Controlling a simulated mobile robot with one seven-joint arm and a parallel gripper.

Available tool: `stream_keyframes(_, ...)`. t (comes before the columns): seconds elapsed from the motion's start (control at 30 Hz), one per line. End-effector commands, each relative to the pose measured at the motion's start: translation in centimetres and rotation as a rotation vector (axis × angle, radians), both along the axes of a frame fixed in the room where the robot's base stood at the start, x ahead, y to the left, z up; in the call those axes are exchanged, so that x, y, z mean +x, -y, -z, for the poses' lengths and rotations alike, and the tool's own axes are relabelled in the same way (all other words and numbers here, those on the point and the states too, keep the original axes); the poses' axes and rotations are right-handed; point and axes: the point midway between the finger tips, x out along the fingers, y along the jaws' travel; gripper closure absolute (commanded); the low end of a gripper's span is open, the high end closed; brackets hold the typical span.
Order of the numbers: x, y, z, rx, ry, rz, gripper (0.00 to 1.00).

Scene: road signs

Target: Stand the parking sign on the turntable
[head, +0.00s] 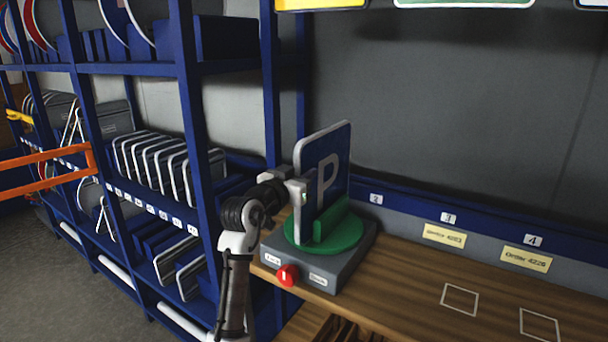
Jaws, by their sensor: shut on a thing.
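The blue parking sign (328,174) with a white P and white edge stands upright over the green turntable (345,234). Its lower edge is partly hidden by a green raised block on the turntable, so I cannot tell whether it touches the disc. The turntable sits on a grey base (327,277) on the wooden bench. My gripper (300,190) is at the sign's left edge, shut on the sign. My arm comes up from below, left of the base.
A red button (287,275) is on the base's front. Blue shelves (190,100) with stored signs stand close on the left. An orange rail (45,172) is at far left. The bench (410,290) is clear to the right, with white outlined squares. Yellow labels (444,235) line its back.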

Motion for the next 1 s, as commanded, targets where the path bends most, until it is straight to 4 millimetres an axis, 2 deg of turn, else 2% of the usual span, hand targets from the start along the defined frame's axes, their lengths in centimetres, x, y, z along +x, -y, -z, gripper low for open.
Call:
stream_keyframes(0.07, -0.1, 0.0, 0.0, -0.002, 0.005, 0.0, 1.0)
stream_keyframes(0.1, -0.1, 0.0, -0.1, -0.001, 0.005, 0.0, 0.82)
stream_keyframes(0.27, 0.0, 0.0, 0.0, -0.001, 0.003, 0.0, 0.61)
stream_keyframes(0.53, 0.0, 0.0, 0.3, 0.001, -0.003, 0.0, 0.6)
stream_keyframes(0.67, -0.7, -0.6, 0.4, 0.001, -0.001, -0.001, 0.6)
stream_keyframes(0.77, -1.9, -1.5, 0.5, 0.0, 0.001, -0.002, 0.6)
stream_keyframes(1.0, -6.4, -4.8, 0.6, -0.001, 0.004, -0.003, 0.6)
